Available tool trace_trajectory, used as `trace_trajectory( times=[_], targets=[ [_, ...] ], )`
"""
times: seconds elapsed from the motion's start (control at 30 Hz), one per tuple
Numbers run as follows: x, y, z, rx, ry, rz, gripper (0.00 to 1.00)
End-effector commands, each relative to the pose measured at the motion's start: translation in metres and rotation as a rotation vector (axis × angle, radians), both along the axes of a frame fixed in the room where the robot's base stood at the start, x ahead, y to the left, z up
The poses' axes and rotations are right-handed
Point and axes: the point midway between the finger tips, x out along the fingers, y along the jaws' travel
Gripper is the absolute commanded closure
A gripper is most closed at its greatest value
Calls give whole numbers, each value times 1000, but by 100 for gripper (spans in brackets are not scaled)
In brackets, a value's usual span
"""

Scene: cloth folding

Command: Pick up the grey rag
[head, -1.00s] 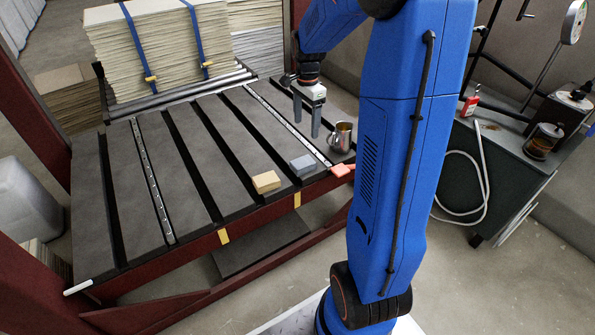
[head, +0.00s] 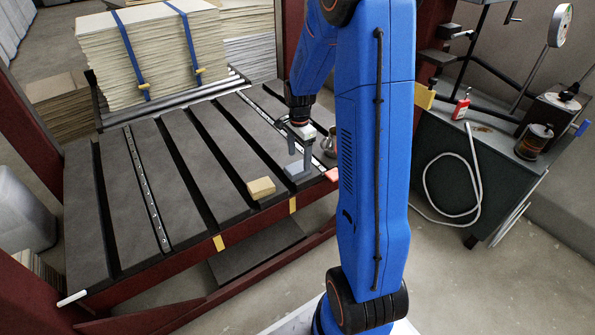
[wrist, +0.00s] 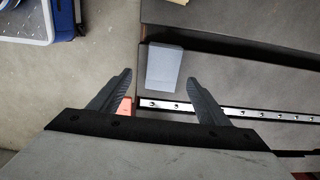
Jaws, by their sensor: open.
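The grey rag (head: 300,171) is a small folded blue-grey pad lying flat near the front right edge of the dark slatted table (head: 130,215). In the head view my gripper (head: 294,151) is low over the table close to the rag, its near finger partly in front of it. In the wrist view the rag (wrist: 164,67) shows between and just beyond the tips of my gripper (wrist: 159,78). The jaws are open and empty. The exact height above the rag is hard to judge.
A yellow folded pad (head: 261,188) lies left of the rag. A red item (head: 332,174) lies at the table edge to its right, and a metal mug (head: 328,146) stands behind, partly hidden by my arm. A strapped paper stack (head: 160,50) is at the back.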

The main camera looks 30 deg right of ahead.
Motion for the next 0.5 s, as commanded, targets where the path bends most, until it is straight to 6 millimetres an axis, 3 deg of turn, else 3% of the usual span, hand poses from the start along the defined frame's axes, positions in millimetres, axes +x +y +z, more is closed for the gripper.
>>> trace_trajectory(
  times=[0.5],
  targets=[
    [5, -1, -51, 0, 1, 0, 30]
  ],
)
